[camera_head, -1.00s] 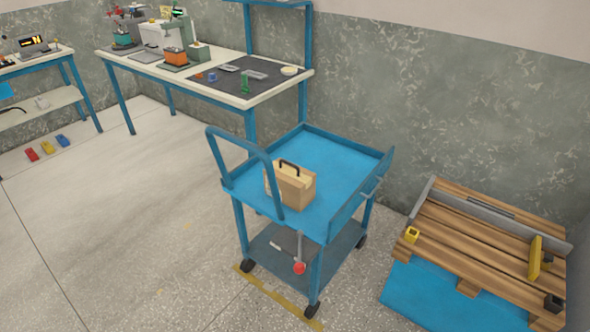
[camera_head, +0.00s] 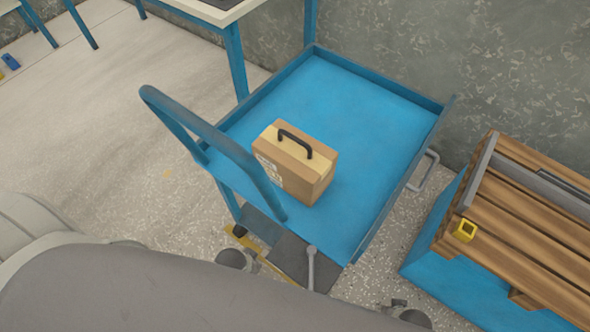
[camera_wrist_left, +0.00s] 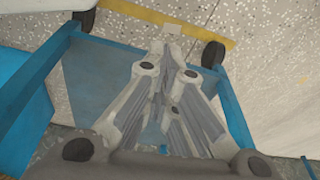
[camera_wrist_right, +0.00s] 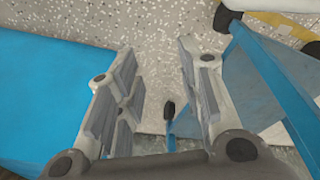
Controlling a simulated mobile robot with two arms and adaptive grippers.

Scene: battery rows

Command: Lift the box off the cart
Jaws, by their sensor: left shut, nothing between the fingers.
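The tan box (camera_head: 310,180) with a black handle and a pale label stands upright on the blue cart's top tray (camera_head: 345,105) in the head view, near the blue push handle (camera_head: 215,140). My left gripper (camera_wrist_left: 172,50) is shut and empty in the left wrist view, with the cart's frame and lower shelf behind it. My right gripper (camera_wrist_right: 158,58) is open and empty in the right wrist view, above the floor beside cart parts. The box does not show in either wrist view. In the head view my grippers are mostly hidden at the bottom edge.
A workbench leg (camera_head: 235,60) is behind the cart. The patterned wall is close behind. Floor to the left is open.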

